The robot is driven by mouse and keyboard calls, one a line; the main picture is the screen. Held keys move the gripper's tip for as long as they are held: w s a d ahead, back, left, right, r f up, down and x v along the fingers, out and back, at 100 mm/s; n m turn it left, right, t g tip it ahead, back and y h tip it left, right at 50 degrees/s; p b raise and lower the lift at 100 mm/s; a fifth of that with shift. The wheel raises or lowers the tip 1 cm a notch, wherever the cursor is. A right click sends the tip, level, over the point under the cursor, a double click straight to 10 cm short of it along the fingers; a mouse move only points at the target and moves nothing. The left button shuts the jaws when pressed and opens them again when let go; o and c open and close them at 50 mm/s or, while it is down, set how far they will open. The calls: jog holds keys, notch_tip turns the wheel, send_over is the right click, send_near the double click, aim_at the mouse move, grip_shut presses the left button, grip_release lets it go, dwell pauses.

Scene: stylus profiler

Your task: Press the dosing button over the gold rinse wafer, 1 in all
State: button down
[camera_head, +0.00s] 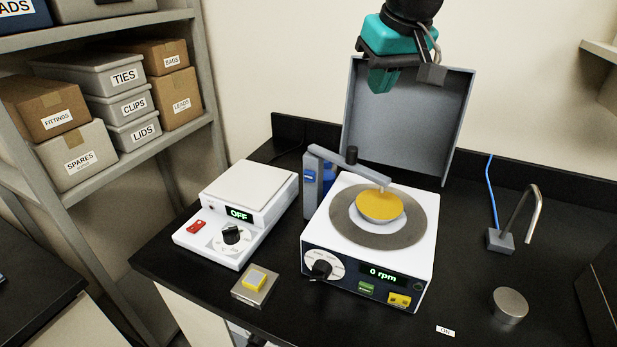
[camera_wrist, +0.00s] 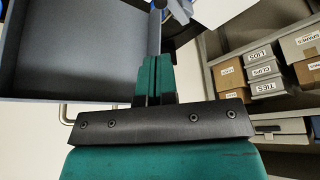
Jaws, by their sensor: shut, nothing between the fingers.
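The gold wafer (camera_head: 379,204) lies on a round chuck on top of a white machine (camera_head: 325,238) whose display reads 0 rpm. A grey dosing arm (camera_head: 335,159) reaches from the left over the wafer, its tip above the wafer's far part. A black button-like knob (camera_head: 352,154) stands up on this arm. My gripper (camera_head: 381,84) is shut and empty, high above the machine in front of the raised lid. In the wrist view its teal fingers (camera_wrist: 155,78) are together. Nothing touches the knob.
The raised grey lid (camera_head: 405,125) stands behind the machine. A white hotplate (camera_head: 240,205) reading OFF is at left. A bent metal spout (camera_head: 530,210) and a metal cylinder (camera_head: 509,305) are at right. A yellow-topped block (camera_head: 256,284) sits in front. Shelves with boxes stand far left.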

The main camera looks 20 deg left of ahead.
dwell(0.3)
jog(key=s+d+f+g, duration=0.1)
jog(key=s+d+f, duration=0.1)
jog(key=s+d, duration=1)
jog(key=s+d+f, duration=0.2)
jog(key=s+d, duration=0.1)
jog(key=s, duration=0.2)
jog(key=s+d+f+m+g, duration=0.1)
jog(key=s+d+f, duration=0.2)
jog(key=s, duration=0.3)
jog(key=s+d+f+g+y, duration=0.1)
jog(key=s+d+f, duration=0.1)
jog(key=s+d, duration=0.2)
jog(key=shift+s+d+f, duration=0.35)
jog(key=shift+s, duration=0.55)
jog(key=shift+d, duration=0.15)
